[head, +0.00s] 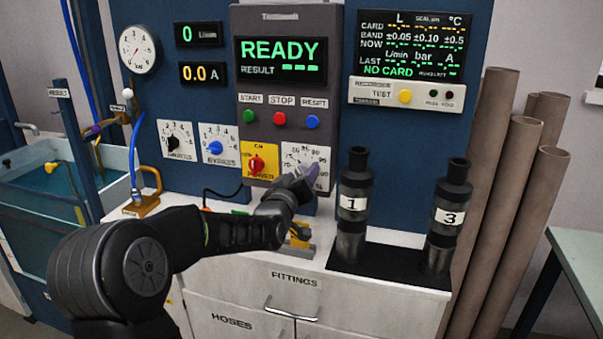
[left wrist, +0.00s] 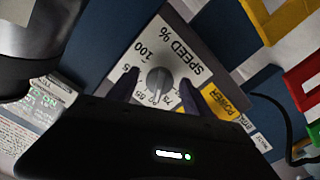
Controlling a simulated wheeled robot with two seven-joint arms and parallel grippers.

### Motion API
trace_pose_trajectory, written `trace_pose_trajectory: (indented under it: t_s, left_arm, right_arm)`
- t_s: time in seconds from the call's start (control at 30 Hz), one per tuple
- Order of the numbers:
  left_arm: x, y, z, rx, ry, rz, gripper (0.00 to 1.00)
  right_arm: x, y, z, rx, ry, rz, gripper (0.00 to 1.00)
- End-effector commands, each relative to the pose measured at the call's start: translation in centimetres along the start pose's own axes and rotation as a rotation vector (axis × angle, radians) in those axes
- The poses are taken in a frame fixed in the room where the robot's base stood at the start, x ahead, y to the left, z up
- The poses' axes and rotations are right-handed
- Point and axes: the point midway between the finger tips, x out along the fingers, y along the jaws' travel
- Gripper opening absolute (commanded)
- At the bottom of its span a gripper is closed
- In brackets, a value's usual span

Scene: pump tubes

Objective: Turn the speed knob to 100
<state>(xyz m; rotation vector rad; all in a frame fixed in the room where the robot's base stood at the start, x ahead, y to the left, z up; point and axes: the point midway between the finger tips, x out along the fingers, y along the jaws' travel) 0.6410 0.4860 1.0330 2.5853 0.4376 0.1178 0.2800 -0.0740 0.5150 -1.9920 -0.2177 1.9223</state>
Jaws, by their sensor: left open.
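The speed dial (head: 318,156) is a white plate with black numbers, low on the grey control box in the head view. Its lower part and most of the knob are hidden by my left gripper (head: 303,178). In the left wrist view the grey round speed knob (left wrist: 158,82) sits on the white plate, with "SPEED %" and "100" printed upside down. My left gripper (left wrist: 159,92) is open, one dark finger on each side of the knob. I cannot tell whether the fingers touch it, nor read its exact setting. My right gripper is not in view.
A red knob on a yellow power plate (head: 258,160) is just left of the dial. Start, stop and reset buttons (head: 281,119) are above, under a READY display (head: 281,62). Black numbered pumps (head: 355,185) stand to the right on the white cabinet (head: 240,290).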

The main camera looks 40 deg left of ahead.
Motion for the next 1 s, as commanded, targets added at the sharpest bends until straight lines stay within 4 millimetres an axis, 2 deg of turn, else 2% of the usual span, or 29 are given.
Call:
trace_pose_trajectory:
  t_s: [0.33, 1.0]
  left_arm:
    - [0.49, -0.03, 0.04, 0.000, 0.000, 0.000, 0.58]
    - [0.46, -0.04, 0.04, 0.000, -0.001, -0.001, 0.03]
  right_arm:
    - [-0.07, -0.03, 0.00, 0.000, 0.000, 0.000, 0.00]
    - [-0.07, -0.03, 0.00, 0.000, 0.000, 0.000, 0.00]
